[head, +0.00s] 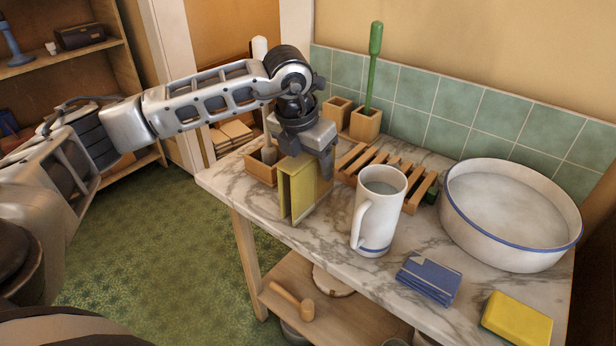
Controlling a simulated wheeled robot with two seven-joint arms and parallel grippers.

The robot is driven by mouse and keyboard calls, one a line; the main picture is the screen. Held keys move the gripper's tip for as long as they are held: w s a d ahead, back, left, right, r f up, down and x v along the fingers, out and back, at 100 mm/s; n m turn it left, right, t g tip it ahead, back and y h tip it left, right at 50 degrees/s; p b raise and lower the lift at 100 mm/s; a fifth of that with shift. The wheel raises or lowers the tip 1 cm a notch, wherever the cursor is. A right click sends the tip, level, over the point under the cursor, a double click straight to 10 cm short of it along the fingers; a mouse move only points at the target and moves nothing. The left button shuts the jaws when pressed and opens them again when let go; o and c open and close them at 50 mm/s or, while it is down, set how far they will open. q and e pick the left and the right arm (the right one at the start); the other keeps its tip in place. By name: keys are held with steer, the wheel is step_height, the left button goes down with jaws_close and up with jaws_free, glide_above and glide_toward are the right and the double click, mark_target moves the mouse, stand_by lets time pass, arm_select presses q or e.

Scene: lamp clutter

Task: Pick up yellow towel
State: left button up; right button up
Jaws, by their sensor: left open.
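The yellow towel (301,189) hangs in a folded, upright shape near the left end of the marble counter (335,240). My left gripper (309,158) points down right over its top edge and is open. One finger shows at the towel's right side; the other is hard to make out. I cannot tell whether the fingers touch the cloth. My right gripper is not in view.
A white mug (377,215), a wooden slatted rack (410,182) and a large white basin (505,225) stand to the right. A folded blue cloth (428,279) and a yellow sponge-like block (516,320) lie in front. Wooden holders (365,125), one with a green-handled brush (375,50), stand behind.

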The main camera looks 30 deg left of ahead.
arm_select(q)
steer(key=shift+f+b, duration=0.25)
steer(key=shift+b, duration=0.05)
stand_by(0.5)
steer(key=c, duration=1.1)
